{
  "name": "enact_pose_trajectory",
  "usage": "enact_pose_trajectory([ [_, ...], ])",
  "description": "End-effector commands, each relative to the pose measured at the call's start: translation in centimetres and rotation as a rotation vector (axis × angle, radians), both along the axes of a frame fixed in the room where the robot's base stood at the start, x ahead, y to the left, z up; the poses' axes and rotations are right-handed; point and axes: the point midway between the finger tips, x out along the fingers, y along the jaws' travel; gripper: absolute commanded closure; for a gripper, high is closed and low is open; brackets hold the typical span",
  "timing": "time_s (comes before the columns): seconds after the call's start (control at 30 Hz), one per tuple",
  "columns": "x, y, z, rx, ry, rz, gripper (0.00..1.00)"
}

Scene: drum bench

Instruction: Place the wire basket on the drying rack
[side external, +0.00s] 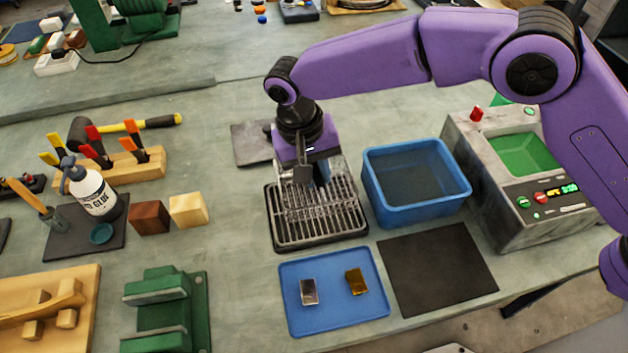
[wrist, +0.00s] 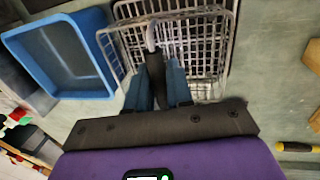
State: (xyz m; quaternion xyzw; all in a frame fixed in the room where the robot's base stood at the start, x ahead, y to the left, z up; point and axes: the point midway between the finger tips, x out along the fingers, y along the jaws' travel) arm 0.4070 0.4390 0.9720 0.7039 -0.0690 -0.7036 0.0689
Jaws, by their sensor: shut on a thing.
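My gripper (side external: 318,182) points down over the back part of the drying rack (side external: 318,238), a grey barred rack on a dark tray. In the wrist view the two blue fingers (wrist: 156,88) are shut on the wire basket's handle, whose pale curved end shows just beyond them. The pale wire basket (wrist: 215,50) spreads around and beyond the fingers in that view. In the side view the basket is hard to separate from the rack bars, and my gripper partly covers it. I cannot tell whether the basket touches the rack.
A blue bin (side external: 415,212) stands close to the rack's right. A blue tray (side external: 333,320) with two small blocks and a dark mat (side external: 437,270) lie in front. Wooden blocks (side external: 188,211) and a glue bottle (side external: 93,192) are at left.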

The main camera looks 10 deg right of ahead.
Motion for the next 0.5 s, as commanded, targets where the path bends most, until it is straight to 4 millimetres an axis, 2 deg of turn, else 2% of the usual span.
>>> enact_pose_trajectory([
  [0.13,0.3,0.4,-1.0,-0.002,0.001,0.000,1.00],
  [0.3,0.3,0.3,-3.4,-0.002,0.002,0.001,1.00],
  [0.5,0.3,0.3,-3.6,0.000,0.000,0.000,1.00],
])
